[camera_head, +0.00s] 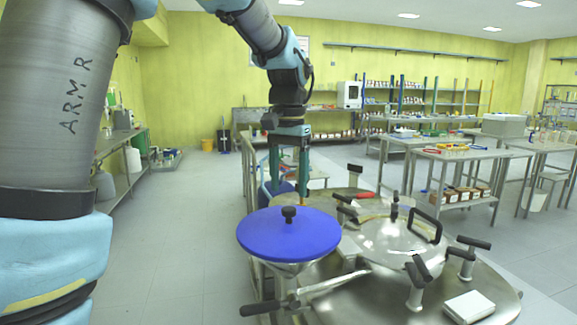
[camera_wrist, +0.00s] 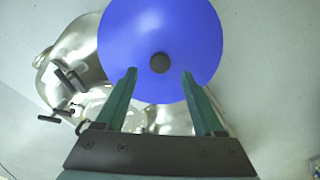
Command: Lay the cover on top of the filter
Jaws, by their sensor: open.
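The cover is a round blue lid (camera_head: 268,236) with a black knob (camera_head: 289,214) at its centre. In the head view it lies level over a pale funnel-shaped vessel (camera_head: 287,270), which looks like the filter; the lid hides its top. My gripper (camera_head: 290,200) points down behind the knob, its green fingers apart with nothing between them. In the wrist view the blue lid (camera_wrist: 160,30) fills the upper middle. The knob shows beyond the fingertips of my gripper (camera_wrist: 159,72), between their lines. I cannot tell the exact height of the fingers over the lid.
A steel reactor top with a round hatch (camera_head: 395,245), black-handled clamps and a black loop handle (camera_head: 425,224) stands right of the lid. A white box (camera_head: 469,307) lies at its front. A metal lever (camera_head: 310,291) crosses below the lid. Floor at left is clear.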

